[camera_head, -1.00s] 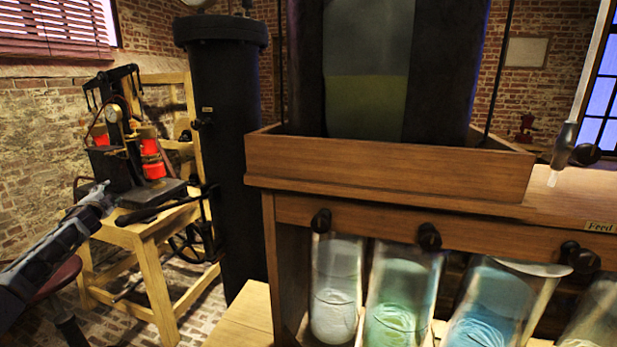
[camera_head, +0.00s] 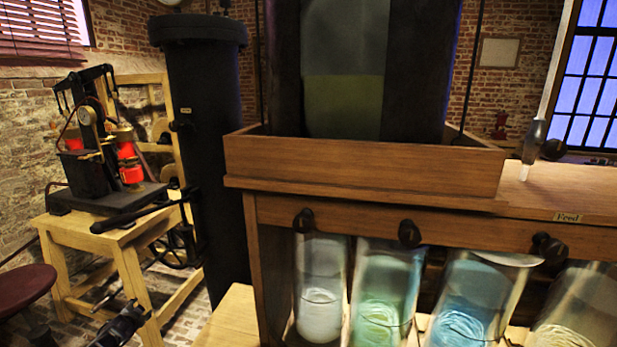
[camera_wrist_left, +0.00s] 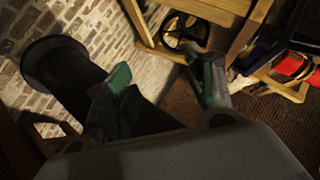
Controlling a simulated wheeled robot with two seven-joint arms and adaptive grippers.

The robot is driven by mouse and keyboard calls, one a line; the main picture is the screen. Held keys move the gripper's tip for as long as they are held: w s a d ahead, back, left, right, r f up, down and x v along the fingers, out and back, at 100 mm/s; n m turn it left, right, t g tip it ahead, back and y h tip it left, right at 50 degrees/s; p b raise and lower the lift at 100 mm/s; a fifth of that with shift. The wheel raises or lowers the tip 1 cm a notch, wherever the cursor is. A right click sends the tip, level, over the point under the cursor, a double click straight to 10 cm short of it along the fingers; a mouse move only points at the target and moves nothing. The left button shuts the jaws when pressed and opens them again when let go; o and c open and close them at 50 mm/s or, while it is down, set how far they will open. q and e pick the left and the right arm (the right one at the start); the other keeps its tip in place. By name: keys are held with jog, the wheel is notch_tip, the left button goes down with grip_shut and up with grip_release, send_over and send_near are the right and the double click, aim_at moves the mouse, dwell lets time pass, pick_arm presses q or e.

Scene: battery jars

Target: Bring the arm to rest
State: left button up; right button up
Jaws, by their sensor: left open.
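My left gripper (camera_head: 124,322) shows at the bottom left of the head view, low in front of the wooden stand and cut by the lower edge. In the left wrist view, its two fingers (camera_wrist_left: 162,85) are spread apart with nothing between them, above the brick floor. Several glass jars (camera_head: 380,290) with pale, green and blue contents stand under the wooden cabinet (camera_head: 360,165), well to the right of the gripper. My right gripper is not in view.
A wooden stand (camera_head: 85,230) bears an apparatus with red coils (camera_head: 130,172). A dark red round stool (camera_head: 22,288) is at the left edge. A tall black cylinder (camera_head: 205,130) stands between stand and cabinet. Open brick floor (camera_wrist_left: 150,75) shows below the gripper.

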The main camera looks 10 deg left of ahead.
pick_arm(q)
jog(key=s+d+f+n+g+h, duration=0.1)
jog(key=s+d+f+g+h, duration=0.1)
jog(key=s+d+f, duration=1.25)
jog(key=s+d+f+g+h, duration=0.2)
jog(key=s+d+f, duration=0.85)
jog(key=f, duration=0.65)
jog(key=s+d+f+g+h, duration=0.1)
jog(key=s+d+f, duration=0.3)
jog(key=s+d, duration=0.45)
jog(key=s+d+f+g+h, duration=0.1)
jog(key=s+d+f+g, duration=0.1)
jog(key=s+d+f, duration=0.5)
jog(key=s+d+g, duration=0.1)
jog(key=s+d, duration=0.2)
jog(key=s, duration=1.2)
jog(key=shift+s+d+r+n, duration=0.15)
jog(key=shift+r+n, duration=0.15)
jog(key=shift+r, duration=0.15)
